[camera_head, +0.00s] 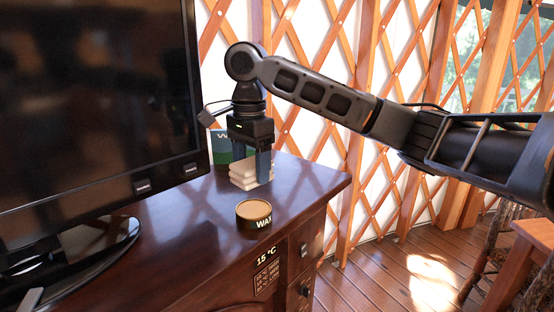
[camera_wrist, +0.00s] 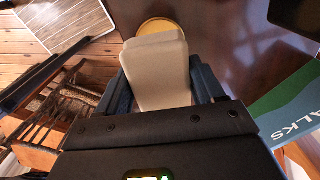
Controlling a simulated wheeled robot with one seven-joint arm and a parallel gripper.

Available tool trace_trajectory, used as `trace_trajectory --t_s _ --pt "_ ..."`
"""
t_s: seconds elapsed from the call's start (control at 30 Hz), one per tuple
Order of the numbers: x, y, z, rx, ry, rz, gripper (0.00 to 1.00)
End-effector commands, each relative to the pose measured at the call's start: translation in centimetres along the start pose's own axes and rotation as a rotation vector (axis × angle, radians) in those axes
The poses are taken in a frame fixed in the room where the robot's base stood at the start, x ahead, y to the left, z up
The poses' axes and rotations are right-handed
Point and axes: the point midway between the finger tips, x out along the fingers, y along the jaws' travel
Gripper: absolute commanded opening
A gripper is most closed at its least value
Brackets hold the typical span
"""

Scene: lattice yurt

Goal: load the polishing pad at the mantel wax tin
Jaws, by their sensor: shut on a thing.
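My gripper (camera_head: 251,164) points down over the dark wooden cabinet top, its two blue fingers on either side of a cream polishing pad (camera_head: 241,170). The pad lies at the top of a small stack of cream pads (camera_head: 252,184); whether it touches those below is hard to tell. In the wrist view the pad (camera_wrist: 160,75) fills the space between the fingers. The round wax tin (camera_head: 254,216), dark-sided with a tan top and pale lettering, stands in front of the stack, apart from it. Its yellowish top (camera_wrist: 160,25) shows partly beyond the pad in the wrist view.
A large black screen (camera_head: 90,90) stands on the cabinet (camera_head: 180,240) at left. A green and blue printed box or booklet (camera_head: 221,147) is behind the gripper. A temperature label (camera_head: 266,272) is on the cabinet front. The cabinet top right of the tin is clear.

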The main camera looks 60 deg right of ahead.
Motion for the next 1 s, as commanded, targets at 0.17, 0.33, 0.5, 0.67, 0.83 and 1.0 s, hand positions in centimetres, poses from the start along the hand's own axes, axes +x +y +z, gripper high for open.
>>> trace_trajectory --t_s 0.17,0.33,0.5,0.67,0.83,1.0 --pt "0.5 -0.1 0.2 -0.001 0.001 0.0 0.43" --pt "1.8 -0.1 0.2 -0.001 0.001 0.001 0.43" --pt "3.6 -0.1 0.2 -0.001 0.002 -0.001 0.43" --pt "5.0 -0.1 0.1 -0.001 0.002 0.0 0.43" --pt "6.0 -0.1 0.1 0.0 0.001 -0.001 0.43" --pt "6.0 -0.1 0.2 0.0 0.0 0.0 0.43"
